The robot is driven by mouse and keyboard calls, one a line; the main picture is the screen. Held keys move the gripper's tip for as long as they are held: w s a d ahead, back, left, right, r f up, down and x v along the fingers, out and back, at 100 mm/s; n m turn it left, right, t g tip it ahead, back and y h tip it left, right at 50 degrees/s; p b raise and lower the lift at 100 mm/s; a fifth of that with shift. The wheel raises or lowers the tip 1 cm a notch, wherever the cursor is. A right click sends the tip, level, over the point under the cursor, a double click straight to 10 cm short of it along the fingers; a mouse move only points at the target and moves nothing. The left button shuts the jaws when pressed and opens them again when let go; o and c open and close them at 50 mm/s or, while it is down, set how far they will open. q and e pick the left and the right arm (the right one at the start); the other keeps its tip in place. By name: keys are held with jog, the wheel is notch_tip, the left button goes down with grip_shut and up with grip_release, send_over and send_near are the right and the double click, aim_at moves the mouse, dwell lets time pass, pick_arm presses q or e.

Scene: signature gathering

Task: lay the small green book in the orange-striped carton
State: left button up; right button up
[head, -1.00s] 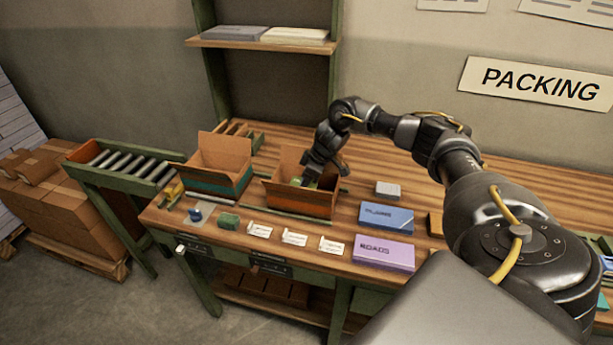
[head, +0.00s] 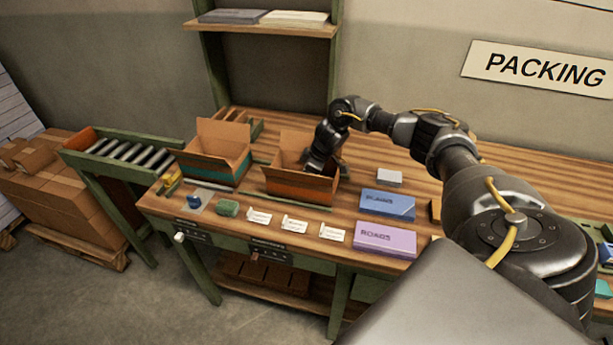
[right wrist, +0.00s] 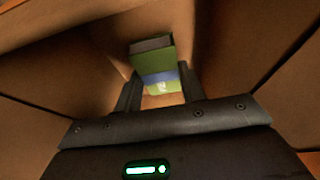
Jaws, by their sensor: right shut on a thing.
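The orange-striped carton (head: 298,185) stands open on the bench, with its flaps up. My right gripper (right wrist: 160,88) reaches down inside it, and its fingers are hidden by the carton walls in the head view. In the right wrist view the small green book (right wrist: 154,62), with a blue band, is between the two fingers, which are shut on it. Brown cardboard walls surround it there. I cannot tell whether the book touches the carton floor. My left gripper is in neither view.
A teal-striped carton (head: 216,160) stands just left. A roller conveyor (head: 127,151) adjoins the bench's left end.

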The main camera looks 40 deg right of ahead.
jog(key=shift+f, duration=0.65)
jog(key=o, duration=1.1)
jog(key=shift+o, duration=0.2)
notch_tip(320, 180, up, 17)
jog(key=p, duration=1.2)
